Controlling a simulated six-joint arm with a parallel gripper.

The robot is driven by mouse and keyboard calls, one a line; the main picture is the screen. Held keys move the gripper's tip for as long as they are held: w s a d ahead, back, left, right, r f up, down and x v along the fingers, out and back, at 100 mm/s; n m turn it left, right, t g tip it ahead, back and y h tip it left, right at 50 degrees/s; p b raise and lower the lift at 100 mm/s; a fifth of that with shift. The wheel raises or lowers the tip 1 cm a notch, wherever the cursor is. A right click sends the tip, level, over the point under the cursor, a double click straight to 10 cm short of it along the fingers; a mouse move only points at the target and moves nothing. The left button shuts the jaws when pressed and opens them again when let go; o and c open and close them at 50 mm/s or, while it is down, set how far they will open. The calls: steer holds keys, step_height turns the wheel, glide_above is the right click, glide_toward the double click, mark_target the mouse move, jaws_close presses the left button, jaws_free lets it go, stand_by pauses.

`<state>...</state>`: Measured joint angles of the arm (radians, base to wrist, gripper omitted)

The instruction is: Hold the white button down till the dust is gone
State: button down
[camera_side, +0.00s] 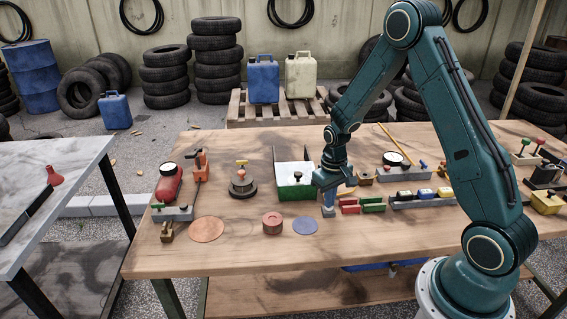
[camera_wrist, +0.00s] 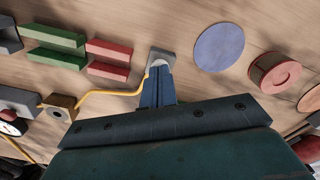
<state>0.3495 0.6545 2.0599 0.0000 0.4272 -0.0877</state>
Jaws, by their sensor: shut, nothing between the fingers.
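My gripper (camera_side: 328,207) points down over a small grey housing (camera_side: 328,213) near the middle of the table. In the wrist view its blue fingers (camera_wrist: 159,72) are together, with nothing between them. Their tips are at the pale round button (camera_wrist: 160,62) on top of the grey housing (camera_wrist: 170,55). They appear to touch it, but I cannot tell how far it is pressed, as the fingers partly hide it. A yellow hose (camera_wrist: 100,93) runs from a brass block with a dark hole (camera_wrist: 60,107) toward the housing. I cannot make out any dust.
Red and green blocks (camera_side: 361,204) stand close right of the housing. A blue disc (camera_side: 305,225), a red cylinder (camera_side: 272,223) and an orange disc (camera_side: 207,229) lie left. A green tray with a white panel (camera_side: 294,174) stands behind. The front of the table is clear.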

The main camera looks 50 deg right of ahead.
stand_by(0.3)
steer(key=shift+r, duration=3.5)
steer(key=shift+r, duration=0.1)
steer(key=s+a+r+t, duration=0.1)
steer(key=s+a+r, duration=0.15)
steer(key=r, duration=0.25)
steer(key=s+a+r+n+t, duration=0.1)
steer(key=s+a+r, duration=0.15)
steer(key=r, duration=0.25)
steer(key=s+a+r+t, duration=0.1)
steer(key=s+a+r, duration=0.15)
steer(key=r, duration=0.35)
steer(key=s+a+r+n+t, duration=0.1)
steer(key=s+a+r, duration=0.1)
steer(key=s, duration=0.4)
steer(key=s+a+r+n+t, duration=0.1)
steer(key=s+a+r, duration=0.2)
steer(key=s, duration=0.3)
steer(key=shift+s+a+t, duration=0.25)
steer(key=shift+a+t, duration=0.05)
steer(key=shift+a, duration=0.35)
steer(key=shift+r, duration=0.1)
